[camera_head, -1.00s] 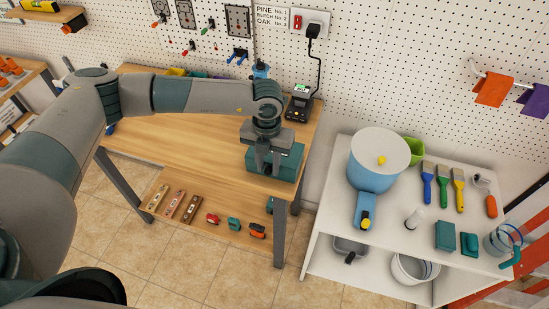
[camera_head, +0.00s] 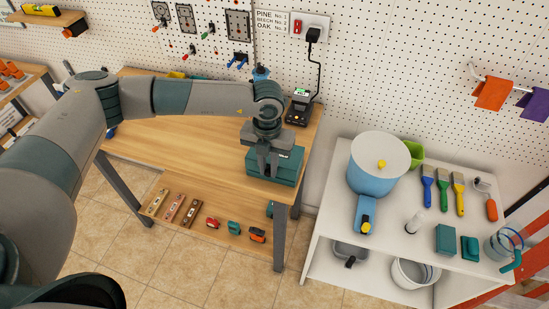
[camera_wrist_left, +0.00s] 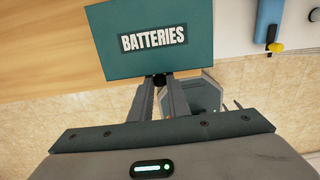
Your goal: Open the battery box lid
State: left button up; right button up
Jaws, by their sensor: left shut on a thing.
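The battery box (camera_head: 288,177) is a teal box at the right end of the wooden workbench. Its teal lid, with a white BATTERIES label, fills the top middle of the left wrist view (camera_wrist_left: 200,62). A seam line shows between lid and box in the head view; I cannot tell whether the lid is slightly raised. My left gripper (camera_head: 265,168) reaches down over the box's front left part. In the left wrist view its two fingers (camera_wrist_left: 165,80) meet the lid's near edge and are shut on it. The fingers hide the gripped spot. My right gripper is not in view.
A black charger (camera_head: 298,113) with a cable stands behind the box by the pegboard wall. A lower shelf (camera_head: 185,228) holds several small items. A white cart (camera_head: 322,215) with a blue pot (camera_head: 372,180) stands to the right. The bench left of the box (camera_head: 185,140) is clear.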

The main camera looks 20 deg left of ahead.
pick_arm(q)
jog(key=shift+w+r, duration=0.4)
jog(key=shift+r, duration=0.45)
jog(key=shift+w+r, duration=0.1)
jog(key=shift+r, duration=0.05)
jog(key=shift+w+r, duration=0.65)
jog(key=shift+r, duration=0.35)
jog(key=shift+w+d+r, duration=0.1)
jog(key=shift+w+r, duration=0.85)
jog(key=shift+w, duration=0.1)
